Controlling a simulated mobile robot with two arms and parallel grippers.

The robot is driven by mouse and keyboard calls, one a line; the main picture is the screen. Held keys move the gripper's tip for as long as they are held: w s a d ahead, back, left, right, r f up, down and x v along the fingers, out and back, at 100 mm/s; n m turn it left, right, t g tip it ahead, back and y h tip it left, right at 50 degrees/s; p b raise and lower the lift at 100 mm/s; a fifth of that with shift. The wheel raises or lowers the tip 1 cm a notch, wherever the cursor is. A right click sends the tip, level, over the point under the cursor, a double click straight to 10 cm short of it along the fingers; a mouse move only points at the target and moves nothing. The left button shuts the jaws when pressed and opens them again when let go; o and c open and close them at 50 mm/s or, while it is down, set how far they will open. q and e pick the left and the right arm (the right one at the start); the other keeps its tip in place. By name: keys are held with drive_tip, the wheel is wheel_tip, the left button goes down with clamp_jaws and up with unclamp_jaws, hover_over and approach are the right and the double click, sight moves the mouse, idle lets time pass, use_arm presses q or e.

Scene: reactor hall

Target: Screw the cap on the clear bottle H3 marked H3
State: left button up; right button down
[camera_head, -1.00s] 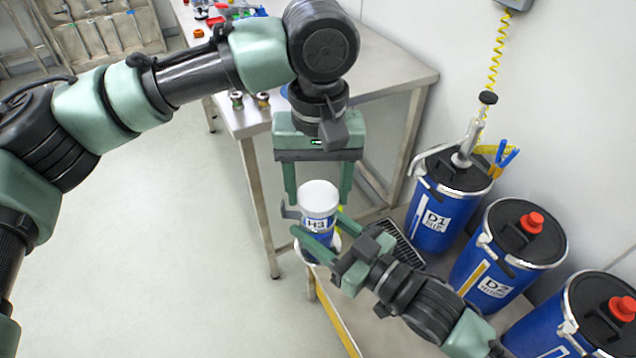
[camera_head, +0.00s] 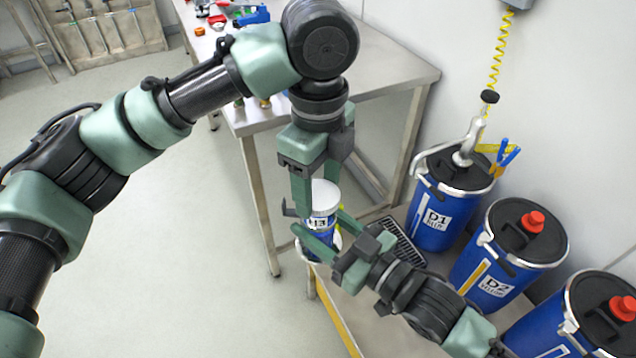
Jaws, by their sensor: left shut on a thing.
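The bottle H3 (camera_head: 321,226) stands upright below the middle of the view, with a label marked H3 and blue in its lower part. A white cap (camera_head: 324,194) sits on its top; I cannot tell how tightly. My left gripper (camera_head: 312,206) comes down from above and is shut on the cap, its fingers partly covering it. My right gripper (camera_head: 327,232) comes in from the lower right, with its fingers around the bottle's body below the cap.
A steel table (camera_head: 385,68) with small items stands behind. Blue drums D1 (camera_head: 440,205) and D2 (camera_head: 503,262), and another drum (camera_head: 590,315), line the right wall. A dark grate (camera_head: 402,243) lies right of the bottle. Open floor (camera_head: 180,260) is at left.

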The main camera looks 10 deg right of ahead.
use_arm(q)
drive_tip(key=m, duration=0.5)
drive_tip(key=shift+w, duration=0.1)
drive_tip(key=m, duration=0.4)
drive_tip(key=shift+m, duration=0.3)
drive_tip(key=m, duration=0.4)
drive_tip(key=shift+d+m, duration=0.1)
drive_tip(key=shift+m, duration=0.3)
drive_tip(key=m, duration=0.3)
drive_tip(key=o, duration=1.4)
wheel_tip(320, 180, up, 12)
